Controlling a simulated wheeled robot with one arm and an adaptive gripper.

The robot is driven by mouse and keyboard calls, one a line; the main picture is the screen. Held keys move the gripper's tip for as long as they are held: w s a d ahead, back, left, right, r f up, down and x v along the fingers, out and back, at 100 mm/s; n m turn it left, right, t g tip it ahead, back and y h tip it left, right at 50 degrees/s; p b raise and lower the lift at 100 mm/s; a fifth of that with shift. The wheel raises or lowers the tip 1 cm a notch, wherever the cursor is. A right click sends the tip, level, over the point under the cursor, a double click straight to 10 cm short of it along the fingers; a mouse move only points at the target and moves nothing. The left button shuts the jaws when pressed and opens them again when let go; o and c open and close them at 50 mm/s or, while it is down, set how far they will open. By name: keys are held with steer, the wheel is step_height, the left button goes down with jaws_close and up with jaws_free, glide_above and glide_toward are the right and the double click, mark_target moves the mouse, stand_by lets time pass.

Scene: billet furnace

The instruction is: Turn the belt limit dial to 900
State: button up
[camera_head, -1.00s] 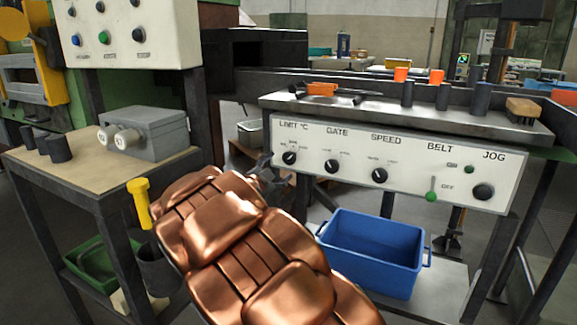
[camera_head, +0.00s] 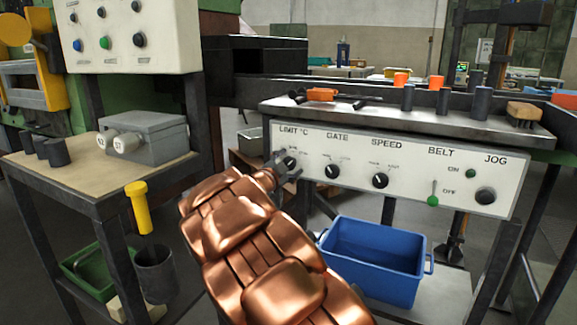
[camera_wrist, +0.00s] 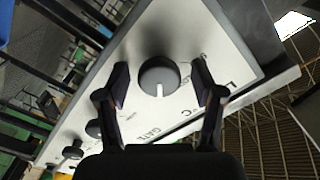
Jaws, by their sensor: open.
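The belt limit dial, a round black knob with a white pointer mark under the label LIMIT °C, sits at the left end of the white control panel (camera_head: 410,172). In the wrist view the dial (camera_wrist: 158,77) lies between my two open fingers, with a gap on each side. My gripper (camera_wrist: 163,84) is open and empty. In the head view my gripper (camera_head: 284,169) is at the panel's left end and partly covers the dial. The scale numbers around the dial are too small or hidden to read, so I cannot tell its setting.
The GATE dial (camera_head: 332,171) and SPEED dial (camera_head: 380,180) are right of my gripper. A green-tipped BELT lever (camera_head: 433,199) and JOG button (camera_head: 485,196) are farther right. A blue bin (camera_head: 375,285) stands below. A yellow-handled tool (camera_head: 141,205) is at the left bench.

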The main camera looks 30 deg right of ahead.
steer(key=c, duration=1.1)
steer(key=shift+c, duration=0.2)
